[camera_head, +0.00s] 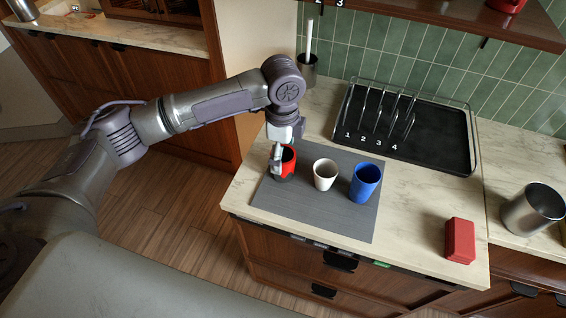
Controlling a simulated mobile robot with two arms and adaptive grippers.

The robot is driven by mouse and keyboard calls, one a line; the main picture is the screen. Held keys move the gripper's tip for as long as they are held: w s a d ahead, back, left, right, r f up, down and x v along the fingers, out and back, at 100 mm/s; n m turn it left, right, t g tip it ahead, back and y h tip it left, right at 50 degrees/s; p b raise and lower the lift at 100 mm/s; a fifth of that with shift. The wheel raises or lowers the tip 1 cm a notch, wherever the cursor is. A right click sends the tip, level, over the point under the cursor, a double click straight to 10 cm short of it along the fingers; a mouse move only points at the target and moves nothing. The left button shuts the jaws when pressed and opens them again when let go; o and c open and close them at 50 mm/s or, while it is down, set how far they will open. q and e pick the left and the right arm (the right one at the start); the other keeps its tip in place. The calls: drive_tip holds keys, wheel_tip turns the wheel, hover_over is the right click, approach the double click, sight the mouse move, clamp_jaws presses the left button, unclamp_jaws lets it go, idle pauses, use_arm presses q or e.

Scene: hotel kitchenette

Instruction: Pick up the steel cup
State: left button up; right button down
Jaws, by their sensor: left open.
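A steel cup-like vessel (533,208) stands upright on the counter at the far right, well apart from my left gripper. A smaller steel holder (308,70) with a white-handled tool stands at the back wall. On the grey mat (335,218) stand a red cup (290,158), a white cup (325,174) and a blue cup (365,182) in a row. My left gripper (277,160) is open and points down at the red cup, partly covering it. I cannot tell whether its fingers touch the cup. My right gripper is out of view.
A black rack tray (437,136) with numbered slots lies at the back of the counter. A red block (460,241) sits near the front right edge. A shelf (460,18) overhangs the tiled wall. The counter between the mat and the block is clear.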

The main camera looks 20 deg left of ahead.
use_arm(q)
wheel_tip(320, 180, down, 3)
drive_tip(key=shift+r, duration=0.1)
drive_tip(key=c, duration=1.4)
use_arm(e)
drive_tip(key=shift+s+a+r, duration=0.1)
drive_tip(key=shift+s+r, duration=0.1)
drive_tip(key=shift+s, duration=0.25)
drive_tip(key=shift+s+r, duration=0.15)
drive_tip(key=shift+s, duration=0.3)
use_arm(q)
drive_tip(key=shift+r, duration=0.1)
